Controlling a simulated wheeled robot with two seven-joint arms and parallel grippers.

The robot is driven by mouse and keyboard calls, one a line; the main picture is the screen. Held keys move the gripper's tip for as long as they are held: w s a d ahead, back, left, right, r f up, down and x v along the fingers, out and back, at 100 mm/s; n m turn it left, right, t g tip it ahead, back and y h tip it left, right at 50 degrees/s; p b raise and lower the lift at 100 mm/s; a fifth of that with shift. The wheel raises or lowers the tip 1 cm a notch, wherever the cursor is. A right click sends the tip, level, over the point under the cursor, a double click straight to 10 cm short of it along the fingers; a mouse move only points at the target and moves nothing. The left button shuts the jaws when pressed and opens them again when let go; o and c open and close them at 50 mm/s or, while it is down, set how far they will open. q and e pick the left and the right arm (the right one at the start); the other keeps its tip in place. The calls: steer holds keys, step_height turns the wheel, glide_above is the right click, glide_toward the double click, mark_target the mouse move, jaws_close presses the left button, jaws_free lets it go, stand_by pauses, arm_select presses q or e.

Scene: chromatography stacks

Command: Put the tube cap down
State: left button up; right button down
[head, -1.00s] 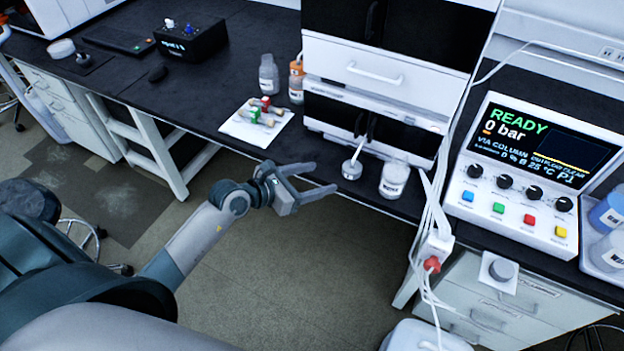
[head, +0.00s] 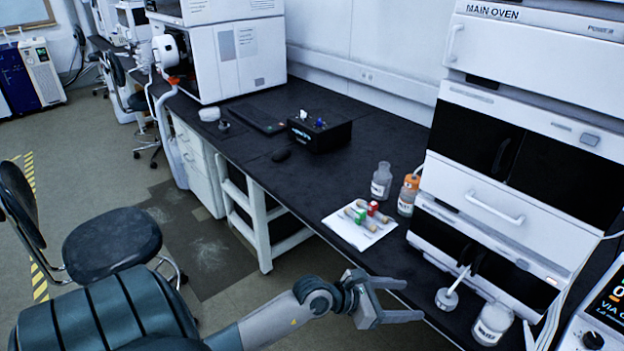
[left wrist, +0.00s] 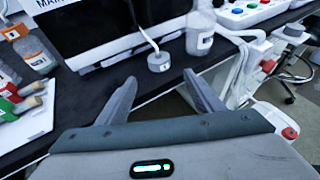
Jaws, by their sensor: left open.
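The tube cap (head: 446,299) is a small grey round piece with a thin white tube rising from its top. It stands on the black bench in front of the oven stack. My left gripper (head: 414,300) is open and empty at the bench's front edge, its fingers pointing toward the cap with a gap between. My right gripper is in no view.
A clear labelled jar (head: 492,323) stands right of the cap. The oven stack (head: 493,205) rises behind. A white sheet (head: 345,229) with several red- and green-capped tubes lies left, near two bottles (head: 381,180). Open bench extends between the sheet and black box (head: 319,134).

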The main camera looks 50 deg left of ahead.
arm_select(q)
steer(key=s+f+n+y, duration=0.1)
steer(key=s+f+n, duration=0.2)
steer(key=f+n, duration=0.65)
steer(key=s+f+n+y, duration=0.1)
steer(key=s+f+n, duration=0.3)
steer(key=f+n, duration=0.55)
steer(key=s+f+n+y, duration=0.1)
steer(key=s+f+n, duration=0.2)
steer(key=f+n, duration=0.6)
steer(key=s+d+f+n+g+y, duration=0.2)
steer(key=s+d+f+n+g, duration=0.2)
steer(key=s+f, duration=1.9)
steer(key=s+n+g, duration=0.3)
steer(key=s+n, duration=0.1)
steer(key=n, duration=0.3)
steer(key=shift+f, duration=0.3)
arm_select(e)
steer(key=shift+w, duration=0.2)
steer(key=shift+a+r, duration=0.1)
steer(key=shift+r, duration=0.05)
